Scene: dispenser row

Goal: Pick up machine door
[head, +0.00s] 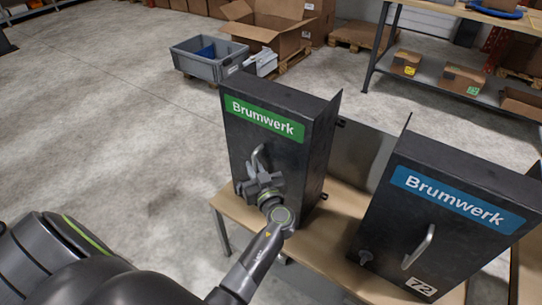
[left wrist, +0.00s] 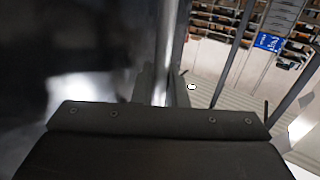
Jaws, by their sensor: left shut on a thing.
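The machine door (head: 240,150) is the dark front panel of the left box on the table, with a green Brumwerk label (head: 265,118) at its top. A curved metal handle (head: 257,154) stands out from it. My left gripper (head: 259,178) is at this door, shut on the handle and covering its lower part. In the left wrist view the gripper's fingers (left wrist: 163,88) are by a bright upright bar, with a blurred dark surface to the left. Whether the door stands slightly ajar cannot be told. My right gripper is not in view.
A second dark box (head: 450,215) with a blue Brumwerk label, a handle and the number 72 stands to the right on the wooden table (head: 337,225). A grey crate (head: 207,64) and an open carton (head: 268,27) lie behind. The floor at left is clear.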

